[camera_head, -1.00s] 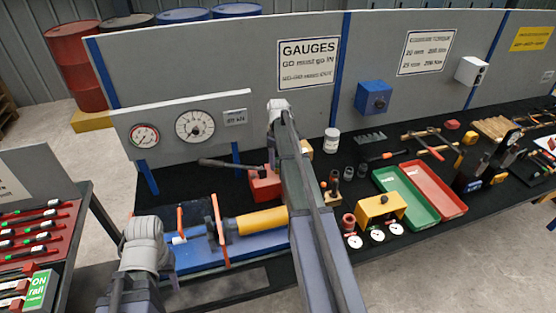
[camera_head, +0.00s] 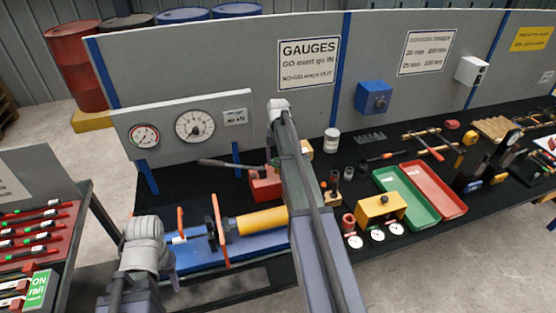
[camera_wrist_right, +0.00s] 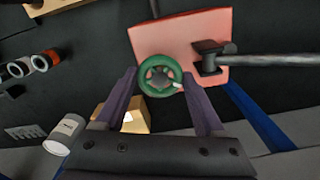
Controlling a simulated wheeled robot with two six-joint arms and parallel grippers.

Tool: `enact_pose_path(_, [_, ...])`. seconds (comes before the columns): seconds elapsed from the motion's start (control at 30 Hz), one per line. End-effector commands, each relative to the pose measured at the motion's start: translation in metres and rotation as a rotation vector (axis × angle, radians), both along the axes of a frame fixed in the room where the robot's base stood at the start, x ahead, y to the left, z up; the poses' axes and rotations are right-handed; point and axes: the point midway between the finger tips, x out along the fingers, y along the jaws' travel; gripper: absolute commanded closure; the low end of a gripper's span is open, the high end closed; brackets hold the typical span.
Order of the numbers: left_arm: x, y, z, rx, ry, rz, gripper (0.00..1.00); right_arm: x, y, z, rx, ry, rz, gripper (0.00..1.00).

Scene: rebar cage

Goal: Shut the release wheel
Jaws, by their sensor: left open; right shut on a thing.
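The release wheel (camera_wrist_right: 143,78) is a small green ring on the red pump block (camera_wrist_right: 185,35) in the right wrist view. My right gripper (camera_wrist_right: 160,76) has one finger on each side of the wheel and is shut on it. In the head view the red pump block (camera_head: 263,188) shows beside my right arm, which hides the gripper and most of the wheel. My left gripper (camera_head: 146,232) is open and empty at the lower left, in front of the blue press bed; its fingers are hard to make out.
A dark pump handle (camera_wrist_right: 262,60) sticks out from the block. A yellow cylinder (camera_head: 262,221) lies on the blue press bed (camera_head: 252,242). A gauge panel (camera_head: 180,129) stands behind. Green (camera_head: 405,203) and red (camera_head: 437,190) trays and a yellow block (camera_head: 380,208) are to the right.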

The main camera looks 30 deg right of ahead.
Motion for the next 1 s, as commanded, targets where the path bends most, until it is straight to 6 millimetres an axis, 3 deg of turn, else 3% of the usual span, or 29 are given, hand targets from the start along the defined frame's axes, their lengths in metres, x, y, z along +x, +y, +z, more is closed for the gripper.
enact_pose_path(1.0, [0.0,0.0,0.0,0.0,0.0,0.0,0.5,0.0003,0.0002,0.0,0.0,0.0,-0.906,0.85])
